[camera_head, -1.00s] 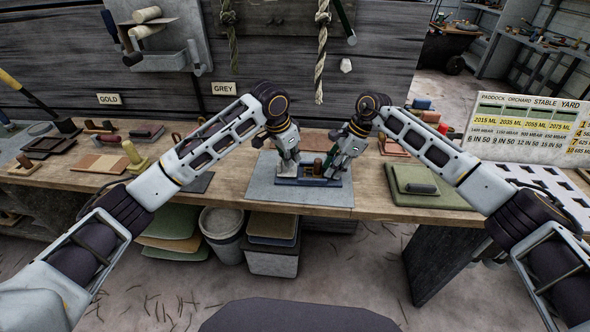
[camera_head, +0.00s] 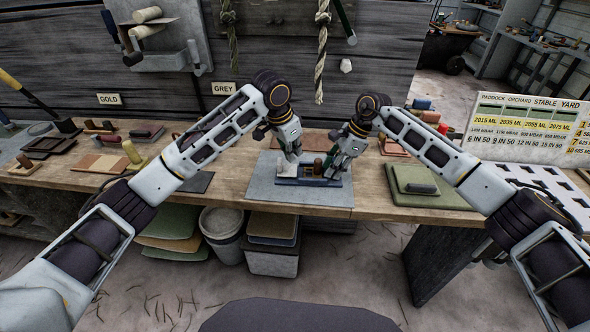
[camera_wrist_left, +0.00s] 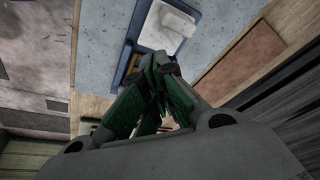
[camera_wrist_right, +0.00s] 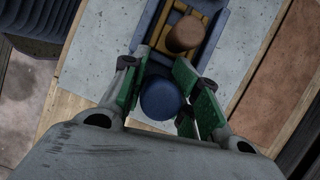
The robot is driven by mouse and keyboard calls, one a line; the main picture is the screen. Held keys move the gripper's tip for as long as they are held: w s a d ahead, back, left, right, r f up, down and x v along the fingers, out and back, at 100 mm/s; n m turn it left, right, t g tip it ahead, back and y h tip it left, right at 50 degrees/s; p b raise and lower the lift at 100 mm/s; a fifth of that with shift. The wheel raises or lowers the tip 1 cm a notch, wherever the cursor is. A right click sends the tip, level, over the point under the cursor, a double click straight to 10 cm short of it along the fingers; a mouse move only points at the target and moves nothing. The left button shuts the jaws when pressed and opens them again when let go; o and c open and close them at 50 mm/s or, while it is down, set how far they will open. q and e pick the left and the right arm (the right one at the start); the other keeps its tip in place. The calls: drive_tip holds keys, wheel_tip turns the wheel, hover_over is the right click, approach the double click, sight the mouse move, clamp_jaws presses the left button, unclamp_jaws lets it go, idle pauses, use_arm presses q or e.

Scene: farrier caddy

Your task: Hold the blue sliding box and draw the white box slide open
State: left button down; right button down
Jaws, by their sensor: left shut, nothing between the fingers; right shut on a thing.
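The blue sliding box (camera_head: 312,183) lies on a grey mat on the workbench. Its blue round knob (camera_wrist_right: 160,99) sits between the fingers of my right gripper (camera_wrist_right: 155,95), which is shut on it. A brown peg (camera_wrist_right: 186,33) stands on the box beside yellow-brown strips. The white box slide (camera_wrist_left: 168,26) shows in the left wrist view at the box's other end, with a raised white part on top. My left gripper (camera_wrist_left: 158,66) is shut and empty, its fingertips close to the slide's edge. I cannot tell whether they touch it. In the head view the grippers partly hide the box.
The grey mat (camera_head: 262,190) has bare room around the box. A green pad (camera_head: 430,198) with a dark block lies to the right. Boards and small blocks lie on the bench to the left. Rope ends (camera_head: 321,85) hang on the wall behind.

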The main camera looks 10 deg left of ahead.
drive_tip(key=shift+s+d+f, duration=0.1)
drive_tip(key=shift+d+f, duration=0.05)
drive_tip(key=shift+f, duration=0.5)
drive_tip(key=c, duration=1)
unclamp_jaws()
drive_tip(key=shift+f, duration=0.1)
